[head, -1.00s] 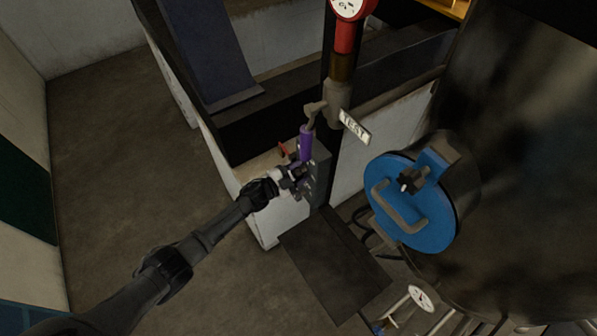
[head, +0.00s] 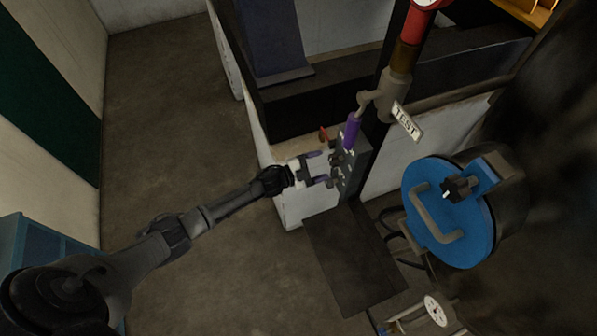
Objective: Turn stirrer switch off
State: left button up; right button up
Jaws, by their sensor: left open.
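A grey switch box (head: 352,168) stands on the post in the middle of the head view, with small dark switches on its left face. I cannot read which of them is the stirrer switch. My left gripper (head: 324,169) is open just left of the box, its fingers with purple parts pointing at the switches. I cannot tell whether a finger touches a switch. My right gripper is not in view.
A purple-handled valve (head: 352,130) and a TEST sign (head: 406,122) sit above the box. A small red lever (head: 324,135) is behind the gripper. A vessel with a blue round hatch (head: 450,212) stands right. Open floor (head: 165,100) lies left.

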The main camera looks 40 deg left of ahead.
pick_arm(q)
jog(key=b+v, duration=0.1)
jog(key=v, duration=0.6)
jog(key=shift+s+a, duration=0.2)
jog(key=shift+s, duration=0.15)
